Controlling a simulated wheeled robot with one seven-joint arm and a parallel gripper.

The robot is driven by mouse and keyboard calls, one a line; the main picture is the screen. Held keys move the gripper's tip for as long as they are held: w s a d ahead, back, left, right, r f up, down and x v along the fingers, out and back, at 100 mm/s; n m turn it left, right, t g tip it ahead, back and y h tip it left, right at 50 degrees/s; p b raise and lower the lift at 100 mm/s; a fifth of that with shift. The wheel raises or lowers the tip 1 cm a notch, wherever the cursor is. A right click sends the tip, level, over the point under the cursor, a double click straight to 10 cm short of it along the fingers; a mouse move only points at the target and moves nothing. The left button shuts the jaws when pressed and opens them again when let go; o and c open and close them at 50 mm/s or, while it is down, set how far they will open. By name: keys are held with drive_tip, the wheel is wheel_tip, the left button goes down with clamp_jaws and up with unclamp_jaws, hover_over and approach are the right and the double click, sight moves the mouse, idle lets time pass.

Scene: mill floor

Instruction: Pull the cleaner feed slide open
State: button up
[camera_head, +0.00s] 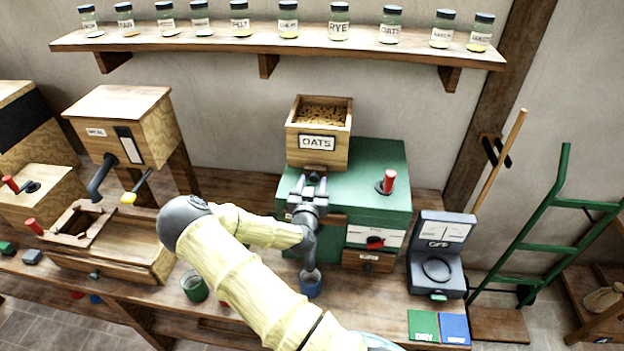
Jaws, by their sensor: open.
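The green machine (378,175) on the bench carries a wooden hopper (297,146) labelled OATS and filled with grain. I take this machine to be the cleaner. A dark piece at the foot of the hopper's front may be the feed slide; it is small and partly hidden by my gripper. My gripper (312,182) is at the hopper's front foot, over the green top, with its fingers pointing toward the hopper and apart. I cannot tell whether they touch the slide. My arm hides part of the machine's front left.
A red-handled lever (388,181) stands on the green top, right of my gripper. A red knob (375,243) is on the front panel. A blue cup (310,284) and green cup (195,286) stand by my arm. A grey device (440,250) reading OFF is at right. A jar shelf (280,47) hangs above.

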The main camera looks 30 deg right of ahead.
drive_tip(key=shift+w+d, duration=0.15)
drive_tip(key=shift+w, duration=0.1)
